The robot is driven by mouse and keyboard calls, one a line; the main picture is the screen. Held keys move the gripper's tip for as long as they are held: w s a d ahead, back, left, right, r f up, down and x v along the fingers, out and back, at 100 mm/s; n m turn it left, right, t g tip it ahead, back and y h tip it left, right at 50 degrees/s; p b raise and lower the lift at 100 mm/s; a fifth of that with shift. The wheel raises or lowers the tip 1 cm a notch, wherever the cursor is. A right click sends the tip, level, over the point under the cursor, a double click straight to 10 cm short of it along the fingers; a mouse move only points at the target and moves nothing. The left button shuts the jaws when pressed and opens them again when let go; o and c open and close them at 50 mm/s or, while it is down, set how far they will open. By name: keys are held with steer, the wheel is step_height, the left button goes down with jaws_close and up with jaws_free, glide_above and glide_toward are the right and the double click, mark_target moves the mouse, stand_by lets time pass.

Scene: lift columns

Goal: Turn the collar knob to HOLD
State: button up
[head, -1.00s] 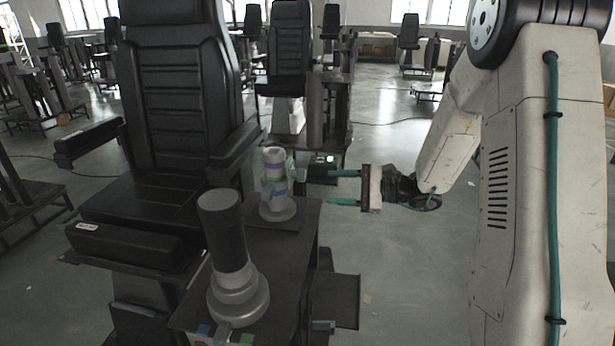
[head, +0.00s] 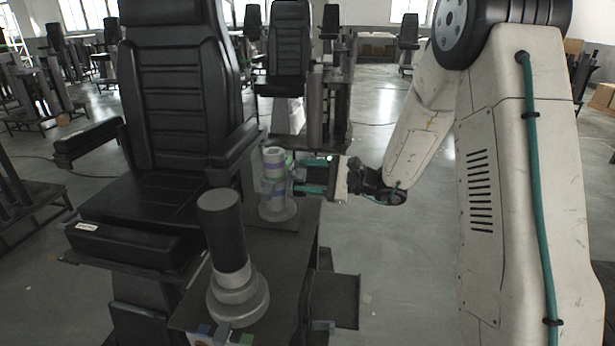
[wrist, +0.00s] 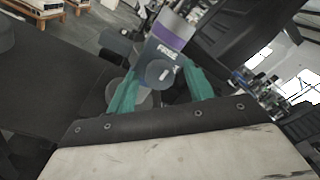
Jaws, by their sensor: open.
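The banded lift column (head: 275,180) stands on the far part of the dark table, with purple, green and blue bands. In the wrist view its purple collar (wrist: 168,47) carries a label that seems to read FREE. A round grey knob (wrist: 159,74) with a short pale mark sits below that label. My gripper (head: 298,174) is open, just right of the column, with its green fingers pointing at it. In the wrist view the fingers (wrist: 163,78) lie to either side of the knob; contact cannot be told. No HOLD mark is legible.
A second column with a black sleeve (head: 221,232) stands nearer on the same table (head: 285,270). A black seat (head: 160,190) with armrests is directly left. More seats stand behind. The floor right of the table is open.

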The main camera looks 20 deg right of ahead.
steer(key=c, duration=1)
steer(key=shift+o, duration=0.2)
steer(key=m, duration=0.8)
steer(key=m+g, duration=0.1)
steer(key=m, duration=0.8)
steer(key=shift+w+d+r, duration=0.1)
steer(key=shift+r, duration=0.05)
steer(key=shift+m, duration=0.3)
